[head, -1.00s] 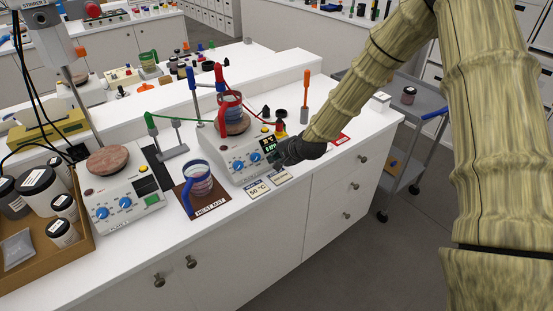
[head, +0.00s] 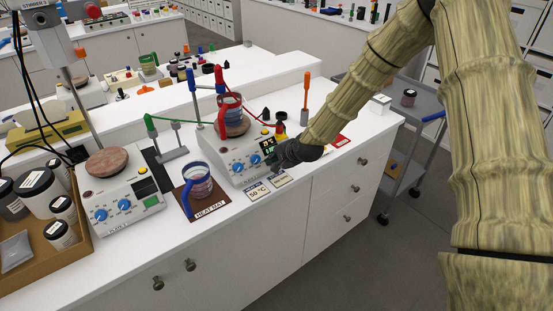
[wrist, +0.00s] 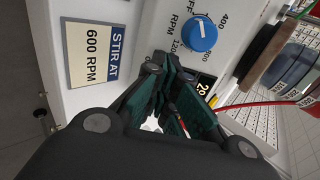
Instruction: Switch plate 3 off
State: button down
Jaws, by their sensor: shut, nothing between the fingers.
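A white hot plate (head: 236,166) with two blue knobs stands at the middle of the bench; its number is too small to read. A beaker with a red holder sits on its round top.
A second similar plate (head: 118,196) stands at the left, with a green switch (head: 152,200). A glass mug (head: 198,184) stands on a brown heat mat (head: 212,208) between them. Cards lie at the bench front, including a "STIR AT 600 RPM" card (wrist: 93,54). A grey cart (head: 402,150) stands at right.

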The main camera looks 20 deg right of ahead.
jog(key=shift+w+f, duration=0.1)
jog(key=shift+w, duration=0.05)
jog(key=shift+p+v, duration=0.95)
jog(key=shift+v, duration=1)
jog(key=v, duration=1.2)
jog(key=s+a+f+n+g+h+b, duration=0.1)
jog(key=s+f+n, duration=0.1)
jog(key=s+f, duration=0.35)
jog(key=s+a+f+n+g+b, duration=0.1)
jog(key=s+f, duration=0.2)
jog(key=f, duration=0.6)
jog(key=s+a+f+n+g+h+b, duration=0.1)
jog(key=s+f+n, duration=0.4)
jog(key=s+f, duration=0.7)
jog(key=s+a+f+n+g+h+b, duration=0.1)
jog(key=s+f+n+g+b, duration=0.2)
jog(key=s+f, duration=1)
jog(key=s+n+g, duration=0.2)
jog(key=s, duration=0.5)
jog(key=shift+f+n+g, duration=0.3)
